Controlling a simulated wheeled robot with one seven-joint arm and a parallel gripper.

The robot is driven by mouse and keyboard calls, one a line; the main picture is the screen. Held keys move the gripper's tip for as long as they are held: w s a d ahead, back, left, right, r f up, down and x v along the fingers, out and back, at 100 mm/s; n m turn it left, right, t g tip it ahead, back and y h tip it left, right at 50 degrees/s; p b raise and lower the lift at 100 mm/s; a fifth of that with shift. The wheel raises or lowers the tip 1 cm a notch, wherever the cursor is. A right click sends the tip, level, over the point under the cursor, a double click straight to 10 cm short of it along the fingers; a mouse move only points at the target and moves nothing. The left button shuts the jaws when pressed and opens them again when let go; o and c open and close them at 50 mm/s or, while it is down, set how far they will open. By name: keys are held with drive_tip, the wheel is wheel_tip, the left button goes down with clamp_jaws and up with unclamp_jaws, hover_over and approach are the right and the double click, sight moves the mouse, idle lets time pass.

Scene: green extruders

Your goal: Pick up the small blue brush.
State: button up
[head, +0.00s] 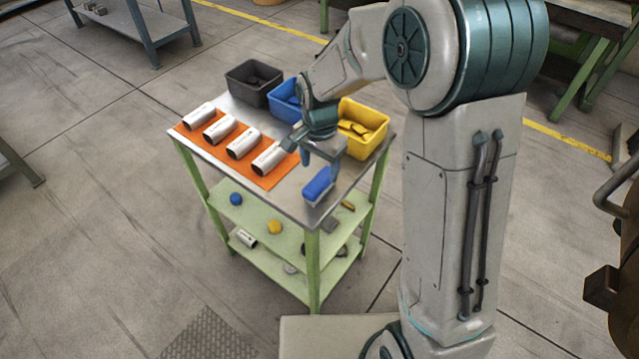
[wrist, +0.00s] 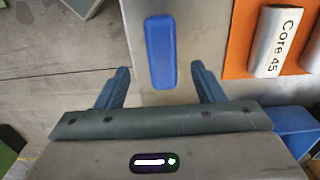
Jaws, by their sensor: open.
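The small blue brush (head: 318,184) lies on the metal top of the green-legged cart, near its front corner. In the wrist view the blue brush (wrist: 161,52) shows from above as a long rounded block, just beyond and between my fingertips. My gripper (head: 318,158) is over the cart top, behind the brush in the head view. In the wrist view my gripper (wrist: 160,82) is open, with one finger on each side and nothing between them. I cannot tell how high the fingers are above the brush.
An orange mat (head: 207,151) with several white cylinders, one labelled "Core 45" (wrist: 276,42), lies beside the brush. A black bin (head: 254,84), a blue bin (head: 284,104) and a yellow bin (head: 371,137) stand along the back. The lower shelf (head: 262,213) holds loose parts.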

sight(319, 180)
drive_tip(key=shift+w+f+p, duration=0.15)
drive_tip(key=shift+f+p, duration=0.2)
drive_tip(key=shift+f, duration=1.25)
drive_tip(key=shift+w+f+p, duration=0.1)
drive_tip(key=shift+f+p, duration=0.2)
drive_tip(key=shift+f, duration=1.3)
drive_tip(key=c, duration=1.1)
drive_tip(key=shift+r, duration=0.1)
